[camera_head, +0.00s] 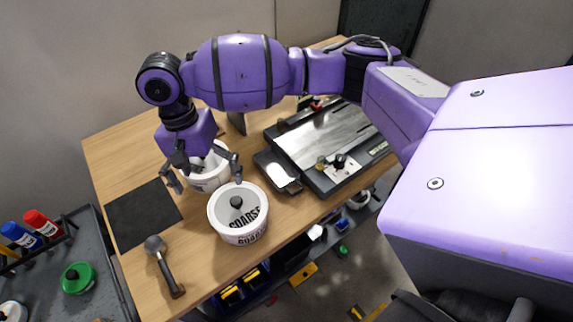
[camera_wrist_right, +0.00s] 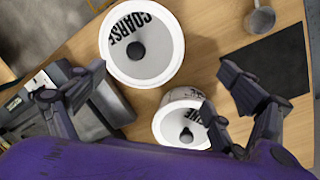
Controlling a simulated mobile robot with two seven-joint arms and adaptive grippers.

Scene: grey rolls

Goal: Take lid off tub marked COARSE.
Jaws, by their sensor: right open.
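The white tub marked COARSE (camera_head: 222,232) stands upright on the wooden table, with the word on its side and on its lid. Its pale grey lid (camera_head: 228,213) has a black knob and is on the tub; the lid also shows in the wrist view (camera_wrist_right: 158,62). My right gripper (camera_head: 206,182) is open and empty, fingers pointing down. It is above a second lidded white tub (camera_head: 205,184), just behind the COARSE tub. This second tub also shows in the wrist view (camera_wrist_right: 165,127), its lettering partly hidden. My left gripper is not in view.
A black mat (camera_head: 140,215) and a grey-headed tool with a dark handle (camera_head: 163,265) lie left of the tubs. A machine with a metal plate (camera_head: 325,140) and a small tray (camera_head: 277,172) are to the right. The table's front edge is close to the COARSE tub.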

